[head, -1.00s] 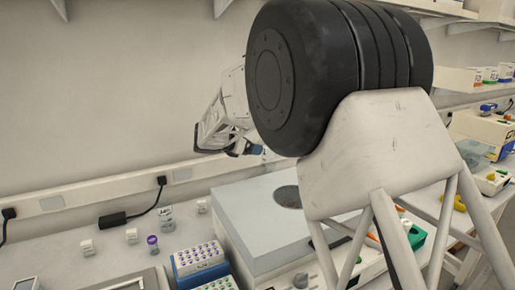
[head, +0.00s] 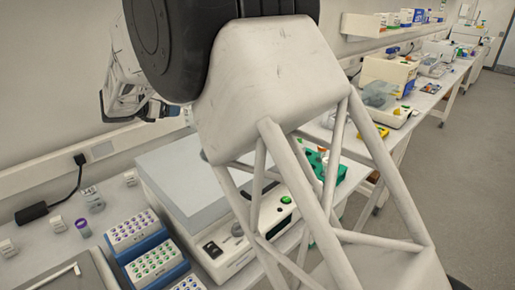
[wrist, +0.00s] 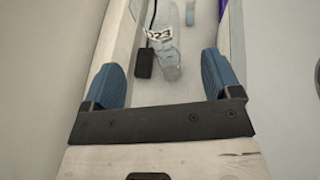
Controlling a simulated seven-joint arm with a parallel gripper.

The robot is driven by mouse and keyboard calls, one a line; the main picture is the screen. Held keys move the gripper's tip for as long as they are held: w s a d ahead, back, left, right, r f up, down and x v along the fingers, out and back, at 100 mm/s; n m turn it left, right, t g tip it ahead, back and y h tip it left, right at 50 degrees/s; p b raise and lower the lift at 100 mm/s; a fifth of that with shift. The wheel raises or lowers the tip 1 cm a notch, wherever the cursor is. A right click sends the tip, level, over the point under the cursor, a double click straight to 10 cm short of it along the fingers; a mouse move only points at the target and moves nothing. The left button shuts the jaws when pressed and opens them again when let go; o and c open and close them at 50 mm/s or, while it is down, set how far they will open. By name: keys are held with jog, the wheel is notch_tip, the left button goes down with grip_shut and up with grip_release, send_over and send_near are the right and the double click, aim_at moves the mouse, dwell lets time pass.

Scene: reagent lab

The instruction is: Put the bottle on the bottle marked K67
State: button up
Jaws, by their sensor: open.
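My gripper (head: 137,108) hangs in the air above the back of the bench in the head view, left of the arm's black joint. In the wrist view its two blue fingers are spread apart with nothing between them (wrist: 165,80). A clear bottle with a black-and-white label (wrist: 166,48) appears beyond the fingertips; the label's text is not certain. A clear labelled bottle (head: 92,197) stands on the bench in the head view. Small white-capped bottles (head: 57,224) (head: 130,179) and a purple-capped one (head: 82,228) stand near it. I cannot read K67 on any.
A black power adapter (head: 32,212) lies on the bench, also in the wrist view (wrist: 144,63). Blue tube racks (head: 140,236) stand at the front, beside a white-grey instrument (head: 185,180). The wall closes off the back. My arm hides part of the bench.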

jog(key=shift+d, duration=0.1)
jog(key=s+d+r+m+g, duration=0.2)
jog(key=s+d+m, duration=0.3)
jog(key=d, duration=0.7)
jog(key=s+d+r+m+g+y, duration=0.15)
jog(key=s+d+m, duration=0.35)
jog(key=d, duration=0.6)
jog(key=s+d+r+m+g, duration=0.25)
jog(key=s+d, duration=0.45)
jog(key=d, duration=0.5)
jog(key=s+d+f+m+g+y, duration=0.3)
jog(key=s+d+m, duration=0.75)
jog(key=s, duration=0.65)
jog(key=s+d+f+m+y, duration=0.1)
jog(key=s+d+f+m, duration=0.1)
jog(key=s, duration=0.6)
jog(key=s+d+f+m+y, duration=0.2)
jog(key=s+d+f+m, duration=0.1)
jog(key=s, duration=0.5)
jog(key=shift+s+d+f+m, duration=0.3)
jog(key=shift+d+m, duration=0.05)
jog(key=shift+m, duration=0.35)
